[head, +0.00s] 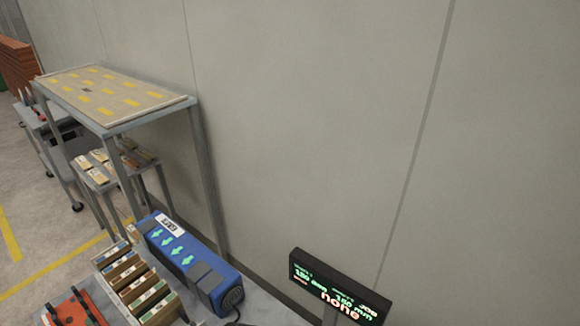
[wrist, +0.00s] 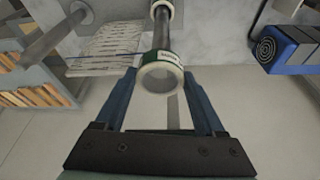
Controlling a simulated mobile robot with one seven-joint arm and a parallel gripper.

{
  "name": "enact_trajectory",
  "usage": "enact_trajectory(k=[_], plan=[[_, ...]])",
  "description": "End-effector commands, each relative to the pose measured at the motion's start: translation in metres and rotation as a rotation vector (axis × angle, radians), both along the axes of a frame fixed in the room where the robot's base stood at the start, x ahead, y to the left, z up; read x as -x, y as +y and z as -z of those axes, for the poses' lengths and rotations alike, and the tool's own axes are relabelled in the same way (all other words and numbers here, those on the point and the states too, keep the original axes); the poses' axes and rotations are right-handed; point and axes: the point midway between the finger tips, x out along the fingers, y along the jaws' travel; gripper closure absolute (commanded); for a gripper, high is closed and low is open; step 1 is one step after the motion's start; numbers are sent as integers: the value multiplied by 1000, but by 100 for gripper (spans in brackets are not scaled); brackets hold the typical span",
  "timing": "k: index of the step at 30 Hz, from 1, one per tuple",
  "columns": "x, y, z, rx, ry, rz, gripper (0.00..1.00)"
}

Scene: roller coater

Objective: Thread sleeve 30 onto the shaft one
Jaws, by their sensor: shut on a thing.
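My gripper (wrist: 159,77) shows in the wrist view, its two blue fingers shut on the sides of a sleeve (wrist: 168,56). The sleeve is a pale ring with a green band and a white label whose print is too small to read. Its round open end faces the camera. A dark shaft (wrist: 163,30) runs from the sleeve's far side up to a pale collar at the top edge. I cannot tell whether the shaft enters the bore or only lines up behind it. A second grey shaft (wrist: 50,40) shows at upper left. My gripper and the sleeve are not in the head view.
A blue box (head: 190,258) with green arrows stands beside a rack of labelled slots (head: 130,285). It also shows in the wrist view (wrist: 290,48). A display (head: 335,285) reads "none". A tall frame (head: 115,95) stands along the wall. Shelves (wrist: 30,80) lie left in the wrist view.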

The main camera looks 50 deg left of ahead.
Motion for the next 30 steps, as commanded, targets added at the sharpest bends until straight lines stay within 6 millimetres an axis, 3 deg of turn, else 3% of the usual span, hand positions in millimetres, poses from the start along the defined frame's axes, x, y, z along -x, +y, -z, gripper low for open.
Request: enact_trajectory(k=[21, 30], plan=[[0, 0, 26, 0, 0, 0, 84], [0, 0, 27, 0, 0, 0, 84]])
